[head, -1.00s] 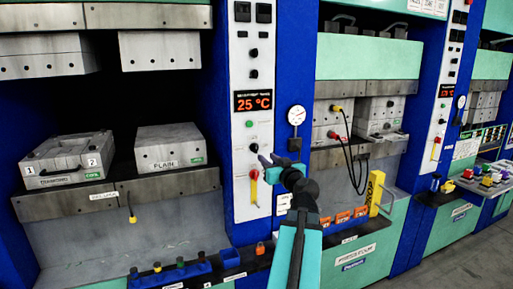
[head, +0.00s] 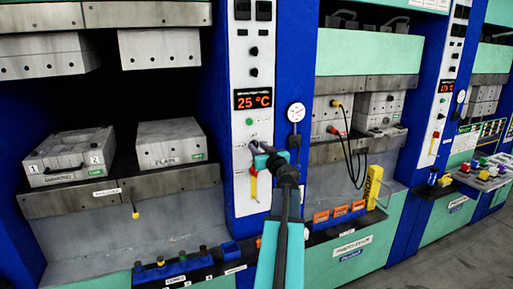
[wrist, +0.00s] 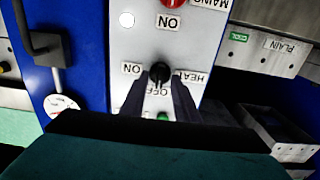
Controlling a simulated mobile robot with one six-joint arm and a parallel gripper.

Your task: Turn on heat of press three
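The heat knob (wrist: 160,72) is black and sits on the white control panel (wrist: 110,48), between ON and OFF labels, with a HEAT label beside it. The wrist view is upside down. My gripper (wrist: 160,80) is open at the panel, with one dark finger on each side of the knob. I cannot tell if the fingers touch it. In the head view my gripper (head: 255,148) covers the knob. The panel's display (head: 252,99) reads 25 °C.
A red switch (wrist: 172,3) labelled MAINS and a white lamp (wrist: 126,20) are close to the knob. A green button (wrist: 162,115) is between the fingers. A round gauge (head: 295,112) is right of the panel. An open press with a PLAIN mould (head: 170,143) is left.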

